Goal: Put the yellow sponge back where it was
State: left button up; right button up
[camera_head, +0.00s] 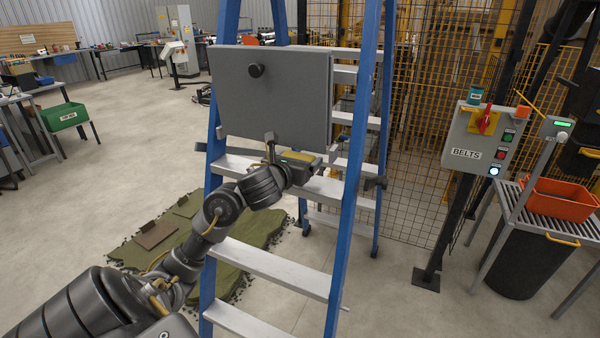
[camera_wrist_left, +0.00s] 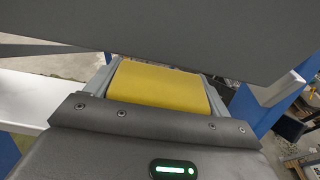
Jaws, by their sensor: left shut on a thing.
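The yellow sponge (camera_head: 301,156) is in my left gripper (camera_head: 298,150), in front of the blue ladder at the height of an upper step (camera_head: 335,188). In the left wrist view the sponge (camera_wrist_left: 160,86) fills the space between the two fingers of the left gripper (camera_wrist_left: 160,80), which is shut on it. A grey panel (camera_head: 272,100) with a round black knob hangs on the ladder just above the gripper and covers the upper part of the wrist view. Whether the sponge touches the step or the panel I cannot tell. My right gripper is not in view.
The ladder's blue rails (camera_head: 362,140) stand close on both sides of the gripper. Green turf (camera_head: 255,228) lies on the floor below. A BELTS control box (camera_head: 484,140) and an orange bin (camera_head: 560,200) are at the right. The floor at the left is largely free.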

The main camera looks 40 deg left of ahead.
pick_arm(q)
jog(key=shift+w+a, duration=0.1)
jog(key=shift+w, duration=0.05)
jog(key=f+b, duration=0.2)
jog(key=shift+w+f+b, duration=0.2)
jog(key=shift+f+b, duration=0.15)
jog(key=shift+f, duration=0.05)
jog(key=shift+w+f+b, duration=0.1)
jog(key=shift+f+b, duration=0.2)
jog(key=shift+f, duration=0.15)
jog(key=shift+r, duration=0.1)
jog(key=shift+f, duration=0.25)
jog(key=o, duration=0.9)
jog(key=shift+r, duration=0.1)
jog(key=shift+r, duration=0.1)
